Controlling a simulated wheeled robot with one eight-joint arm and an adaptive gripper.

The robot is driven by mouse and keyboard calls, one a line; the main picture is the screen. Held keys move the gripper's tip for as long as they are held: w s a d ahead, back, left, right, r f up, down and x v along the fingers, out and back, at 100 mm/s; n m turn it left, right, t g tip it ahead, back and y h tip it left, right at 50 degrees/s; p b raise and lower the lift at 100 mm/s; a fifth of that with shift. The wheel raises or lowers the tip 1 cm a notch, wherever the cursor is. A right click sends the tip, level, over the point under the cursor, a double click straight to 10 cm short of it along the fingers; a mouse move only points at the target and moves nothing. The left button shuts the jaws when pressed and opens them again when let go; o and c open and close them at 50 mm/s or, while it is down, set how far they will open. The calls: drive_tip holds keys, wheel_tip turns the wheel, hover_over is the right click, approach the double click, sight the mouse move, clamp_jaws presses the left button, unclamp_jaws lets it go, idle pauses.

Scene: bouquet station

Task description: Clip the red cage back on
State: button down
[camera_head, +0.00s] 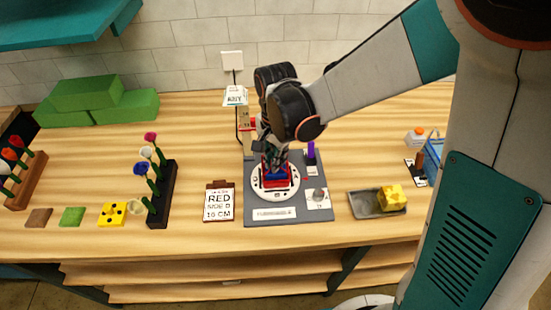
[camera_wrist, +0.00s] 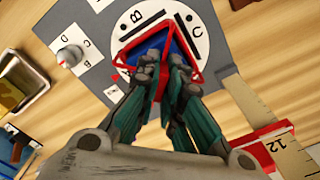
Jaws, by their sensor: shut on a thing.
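The red cage (camera_wrist: 185,82) is a triangular frame over the white round dial (camera_wrist: 124,59) marked with letters such as B and C. A blue thing (camera_wrist: 177,50) shows inside the cage. My gripper (camera_wrist: 157,62) is shut on the cage's near part, with its fingers covering some of the frame. In the head view the red cage (camera_head: 279,183) is on the white dial (camera_head: 257,190), and my gripper (camera_head: 273,158) is directly above it. Whether the cage is seated on the dial is hidden by the fingers.
A grey mat (camera_head: 250,219) lies under the dial, with a small knob (camera_wrist: 70,56) on a white lettered plate. A ruler post (camera_head: 246,140) with a red slider stands close behind.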

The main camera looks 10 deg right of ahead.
idle(0.9)
drive_tip(key=c, duration=1.2)
unclamp_jaws()
drive_tip(key=shift+r, duration=0.1)
drive_tip(key=shift+r+p, duration=1.5)
drive_tip(key=shift+r, duration=0.7)
clamp_jaws()
